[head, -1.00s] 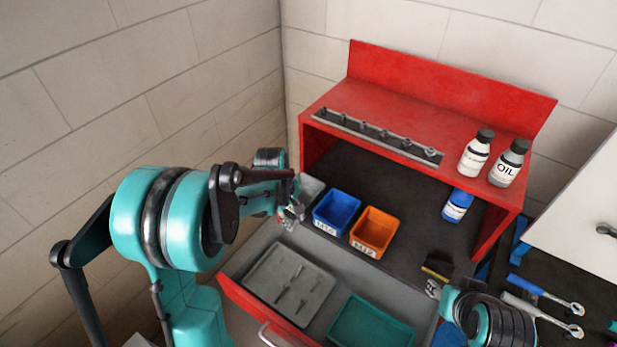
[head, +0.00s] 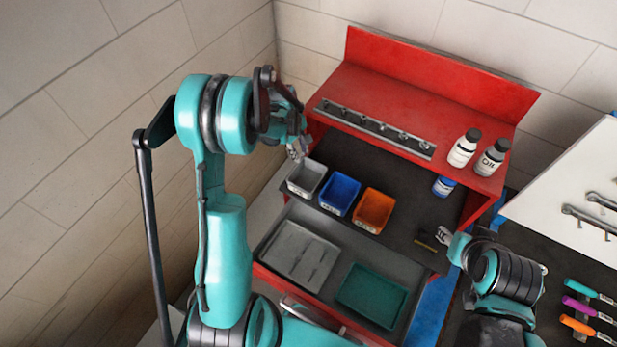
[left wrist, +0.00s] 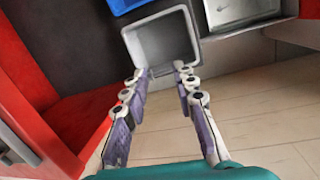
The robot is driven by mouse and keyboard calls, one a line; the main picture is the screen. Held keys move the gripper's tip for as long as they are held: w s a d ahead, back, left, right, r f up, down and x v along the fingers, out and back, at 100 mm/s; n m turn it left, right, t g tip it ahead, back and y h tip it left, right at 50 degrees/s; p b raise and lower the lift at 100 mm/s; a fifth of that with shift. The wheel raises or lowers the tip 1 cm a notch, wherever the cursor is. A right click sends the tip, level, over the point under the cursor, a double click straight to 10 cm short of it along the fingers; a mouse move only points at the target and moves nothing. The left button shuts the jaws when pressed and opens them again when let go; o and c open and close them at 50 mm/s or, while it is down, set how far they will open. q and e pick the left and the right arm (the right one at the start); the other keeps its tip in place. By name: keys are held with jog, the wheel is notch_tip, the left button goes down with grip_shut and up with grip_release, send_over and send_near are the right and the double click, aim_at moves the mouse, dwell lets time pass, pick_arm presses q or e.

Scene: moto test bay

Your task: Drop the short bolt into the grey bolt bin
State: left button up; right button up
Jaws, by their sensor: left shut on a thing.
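The grey bolt bin (head: 306,178) stands at the left end of a row of bins, and its inside looks empty. My left gripper (head: 297,152) is above its back left edge, pointing down. In the left wrist view the bin (left wrist: 161,38) lies just beyond the fingertips (left wrist: 161,72). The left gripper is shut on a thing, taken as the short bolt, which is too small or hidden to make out. My right gripper (head: 438,236) is low over the front right of the dark worktop; its jaw opening is unclear.
A blue bin (head: 339,194) and an orange bin (head: 373,210) stand right of the grey one. An open drawer in front holds a grey slotted tray (head: 299,254) and a teal tray (head: 372,293). The red shelf (head: 400,92) rises behind, carrying bottles and a rail.

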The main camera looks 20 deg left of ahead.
pick_arm(q)
notch_tip(320, 180, down, 5)
jog(key=shift+f+b, duration=0.15)
jog(key=shift+b, duration=1.1)
jog(key=o, duration=0.8)
jog(key=r, duration=0.4)
jog(key=s+a+r, duration=0.1)
jog(key=r, duration=0.7)
jog(key=shift+s+a, duration=0.2)
jog(key=shift+a, duration=0.1)
jog(key=shift+f, duration=0.1)
